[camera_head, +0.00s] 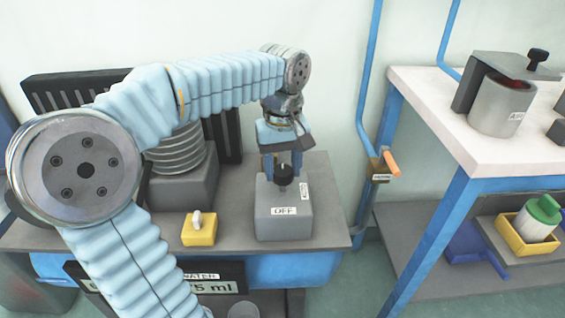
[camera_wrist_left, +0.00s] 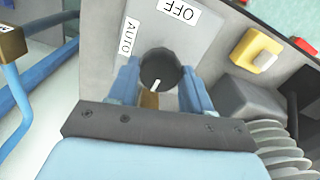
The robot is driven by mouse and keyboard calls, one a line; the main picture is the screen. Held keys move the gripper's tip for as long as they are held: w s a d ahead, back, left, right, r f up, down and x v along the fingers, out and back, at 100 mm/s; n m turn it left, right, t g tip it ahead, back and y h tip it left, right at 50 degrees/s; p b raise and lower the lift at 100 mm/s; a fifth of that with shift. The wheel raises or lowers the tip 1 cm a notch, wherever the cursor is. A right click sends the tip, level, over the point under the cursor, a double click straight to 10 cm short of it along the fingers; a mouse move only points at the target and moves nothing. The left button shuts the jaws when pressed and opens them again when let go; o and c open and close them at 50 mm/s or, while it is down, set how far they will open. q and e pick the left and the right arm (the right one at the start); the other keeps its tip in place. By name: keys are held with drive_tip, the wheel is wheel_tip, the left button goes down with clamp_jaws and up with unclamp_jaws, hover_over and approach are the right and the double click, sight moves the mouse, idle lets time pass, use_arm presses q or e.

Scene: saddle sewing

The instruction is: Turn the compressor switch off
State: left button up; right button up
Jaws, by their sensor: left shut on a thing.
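The compressor switch is a grey box (camera_head: 284,222) with a black round knob (camera_head: 284,172) on top. An OFF label (camera_head: 284,211) is on its front and an AUTO label (camera_head: 304,191) on its right side. My left gripper (camera_head: 283,165) points down over the box, its fingers around the knob. In the left wrist view the knob (camera_wrist_left: 159,70) sits between the two fingers (camera_wrist_left: 160,88). A white mark on the knob shows there, pointing toward the gripper's palm, away from the OFF label (camera_wrist_left: 178,10). My right gripper is not in view.
A yellow block with a white toggle (camera_head: 198,229) stands left of the box on the grey bench. A ribbed grey cylinder (camera_head: 178,155) is behind it. An orange-handled valve (camera_head: 390,163) on a blue pipe is to the right. A white-topped table (camera_head: 440,105) stands further right.

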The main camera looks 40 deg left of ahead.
sight(283, 170)
use_arm(q)
drive_tip(key=shift+n, duration=0.5)
drive_tip(key=o, duration=1)
drive_tip(key=shift+o, duration=0.2)
wheel_tip(283, 170, up, 14)
drive_tip(key=p, duration=0.2)
drive_tip(key=shift+p, duration=0.35)
drive_tip(key=shift+f, duration=0.1)
